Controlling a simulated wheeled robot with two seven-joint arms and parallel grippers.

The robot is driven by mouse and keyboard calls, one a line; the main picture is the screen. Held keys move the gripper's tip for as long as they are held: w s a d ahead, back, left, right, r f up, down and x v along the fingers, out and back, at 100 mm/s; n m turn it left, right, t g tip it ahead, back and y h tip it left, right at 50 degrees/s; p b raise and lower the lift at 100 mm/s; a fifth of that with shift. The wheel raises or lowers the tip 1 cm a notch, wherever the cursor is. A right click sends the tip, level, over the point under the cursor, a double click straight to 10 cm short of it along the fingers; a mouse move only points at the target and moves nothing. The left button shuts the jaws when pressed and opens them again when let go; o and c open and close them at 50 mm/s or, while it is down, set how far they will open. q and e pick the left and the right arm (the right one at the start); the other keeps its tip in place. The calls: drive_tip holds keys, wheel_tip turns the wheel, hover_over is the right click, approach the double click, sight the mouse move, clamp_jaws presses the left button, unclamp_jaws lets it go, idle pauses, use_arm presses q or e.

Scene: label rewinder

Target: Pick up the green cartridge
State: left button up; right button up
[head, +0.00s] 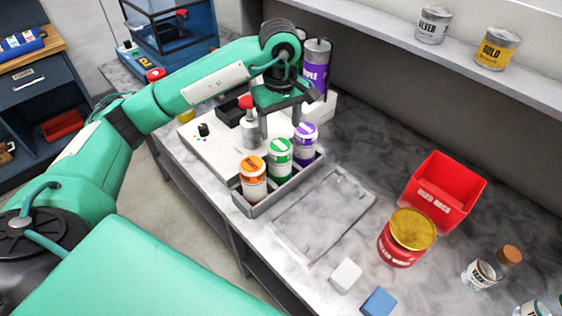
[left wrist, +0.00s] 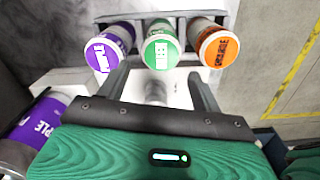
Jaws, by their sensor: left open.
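The green cartridge (head: 279,153) has a white and green top and stands upright in a grey tray (head: 262,207), between an orange cartridge (head: 253,178) and a purple cartridge (head: 304,143). My left gripper (head: 285,122) is open and empty, above and behind the row in the head view. In the left wrist view, the green cartridge (left wrist: 161,50) lies ahead between the two open fingers (left wrist: 160,76). The purple cartridge (left wrist: 105,48) is on the left there and the orange one (left wrist: 215,46) on the right. My right gripper is not in view.
A white machine (head: 215,150) with a black knob stands left of the tray. A taller purple can (head: 317,65) stands behind my gripper. A red bin (head: 443,190) and a red can with a yellow lid (head: 402,240) stand right. The marble counter between is mostly clear.

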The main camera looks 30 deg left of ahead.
sight(280, 144)
use_arm(q)
wheel_tip(280, 144, down, 4)
drive_tip(key=shift+r+p, duration=0.1)
drive_tip(key=shift+p, duration=0.3)
drive_tip(key=shift+f, duration=0.35)
drive_tip(key=shift+f+p, duration=0.65)
drive_tip(key=shift+p, duration=0.05)
wheel_tip(280, 144, down, 3)
drive_tip(key=shift+s+a+p, duration=0.1)
drive_tip(key=shift+p, duration=0.6)
drive_tip(key=shift+f, duration=0.45)
drive_tip(key=c, duration=1)
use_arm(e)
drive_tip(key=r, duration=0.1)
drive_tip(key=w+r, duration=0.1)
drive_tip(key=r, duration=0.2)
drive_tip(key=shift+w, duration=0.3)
use_arm(q)
drive_tip(key=shift+o, duration=0.2)
drive_tip(key=shift+r, duration=0.1)
